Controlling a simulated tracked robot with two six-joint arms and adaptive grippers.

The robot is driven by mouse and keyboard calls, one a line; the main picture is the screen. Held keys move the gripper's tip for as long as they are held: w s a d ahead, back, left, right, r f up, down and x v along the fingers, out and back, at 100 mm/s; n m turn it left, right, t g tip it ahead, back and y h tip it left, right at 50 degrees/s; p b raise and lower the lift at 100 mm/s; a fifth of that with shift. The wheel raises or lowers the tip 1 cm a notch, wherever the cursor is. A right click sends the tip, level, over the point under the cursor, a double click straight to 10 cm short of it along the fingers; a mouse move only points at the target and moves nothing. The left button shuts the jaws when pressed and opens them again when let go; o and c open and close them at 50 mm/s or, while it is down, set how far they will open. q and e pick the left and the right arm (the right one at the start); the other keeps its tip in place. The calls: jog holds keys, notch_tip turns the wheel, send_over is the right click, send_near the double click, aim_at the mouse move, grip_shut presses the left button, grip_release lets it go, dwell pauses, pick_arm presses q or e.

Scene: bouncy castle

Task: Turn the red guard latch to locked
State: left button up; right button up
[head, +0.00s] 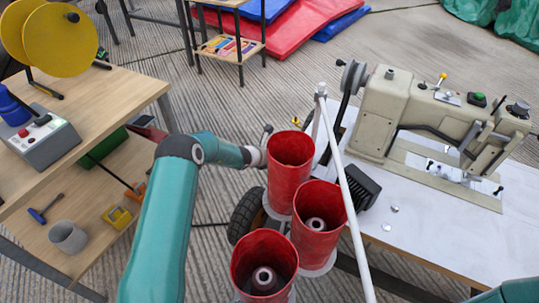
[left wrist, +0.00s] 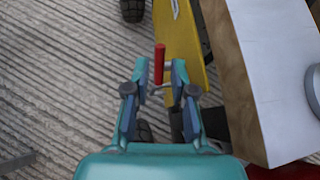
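In the left wrist view a slim red handle (left wrist: 158,64), which looks like the guard latch, stands in front of a yellow panel (left wrist: 180,38). My left gripper (left wrist: 159,76) is open, with one finger on each side of the handle and a visible gap on the left side. I cannot tell whether the right finger touches it. In the head view my left arm reaches to behind the red cylinders (head: 290,175), and the gripper and latch are mostly hidden there. Part of my right arm shows at the lower right; its gripper is out of view.
A sewing machine (head: 420,115) stands on a white-topped table (head: 440,235) at the right. A wooden workbench (head: 105,105) with a grey control box (head: 42,137) is at the left. A white pole (head: 345,185) rises beside the red cylinders. Ribbed floor lies between.

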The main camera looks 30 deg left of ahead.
pick_arm(q)
jog(key=v, duration=0.7)
jog(key=shift+f, duration=0.1)
